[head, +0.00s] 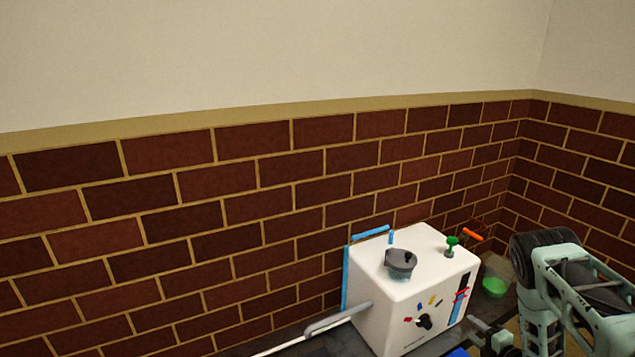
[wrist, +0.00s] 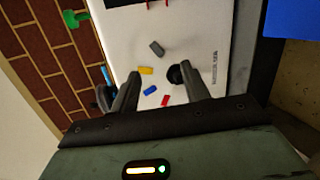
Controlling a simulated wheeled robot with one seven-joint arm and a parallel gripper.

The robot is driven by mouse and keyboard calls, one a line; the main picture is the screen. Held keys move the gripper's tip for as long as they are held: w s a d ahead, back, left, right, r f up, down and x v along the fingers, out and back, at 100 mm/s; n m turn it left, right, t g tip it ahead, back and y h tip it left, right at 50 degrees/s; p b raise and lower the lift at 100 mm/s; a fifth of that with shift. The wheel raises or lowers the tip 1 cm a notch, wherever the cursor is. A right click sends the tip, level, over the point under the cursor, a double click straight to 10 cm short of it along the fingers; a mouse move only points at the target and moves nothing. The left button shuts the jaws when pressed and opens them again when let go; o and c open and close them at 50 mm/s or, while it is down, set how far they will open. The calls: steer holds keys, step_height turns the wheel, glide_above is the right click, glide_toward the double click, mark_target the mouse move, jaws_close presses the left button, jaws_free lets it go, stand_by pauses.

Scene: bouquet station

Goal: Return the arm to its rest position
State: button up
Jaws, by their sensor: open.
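My gripper (wrist: 161,70) shows in the wrist view with its two dark fingers apart, and I see nothing held between them. The fingers point at the front face of a white box (wrist: 205,30). A black knob (wrist: 175,75) on that face lies close beside the right fingertip; I cannot tell whether they touch. In the head view my arm comes in at the lower right, in front of and to the right of the white box (head: 372,312). The fingertips are hard to make out there.
A grey cup-like part (head: 401,262) and a green knob (head: 451,246) sit on the box top. Small coloured pieces are on its front. A grey bar (head: 338,317) sticks out at left. A green bowl (head: 494,287) stands at right. A brick wall (head: 180,240) is close behind.

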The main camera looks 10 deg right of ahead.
steer(key=w+a+r+m+g+h, duration=0.1)
steer(key=w+r+m+g+h, duration=0.15)
steer(key=r+m, duration=0.45)
steer(key=w+a+r+m+g+h, duration=0.1)
steer(key=w+a+r+m+g, duration=0.2)
steer(key=r, duration=0.8)
steer(key=s+a+r+m+g, duration=0.2)
steer(key=s+a+r+m, duration=0.2)
steer(key=r, duration=0.4)
steer(key=s+a+r+m+g+y, duration=0.15)
steer(key=s+a+r+m, duration=0.35)
steer(key=s, duration=0.5)
steer(key=s+a+r+m+g, duration=0.25)
steer(key=s+a+r, duration=0.35)
steer(key=s, duration=0.5)
steer(key=s+a+r+n+g, duration=0.1)
steer(key=s+a+n+g, duration=0.1)
steer(key=s+a+n, duration=0.5)
steer(key=s+a+n+g, duration=0.1)
steer(key=s+a, duration=0.4)
steer(key=a, duration=0.6)
step_height(320, 180, up, 32)
steer(key=p, duration=3.2)
steer(key=shift+s, duration=0.2)
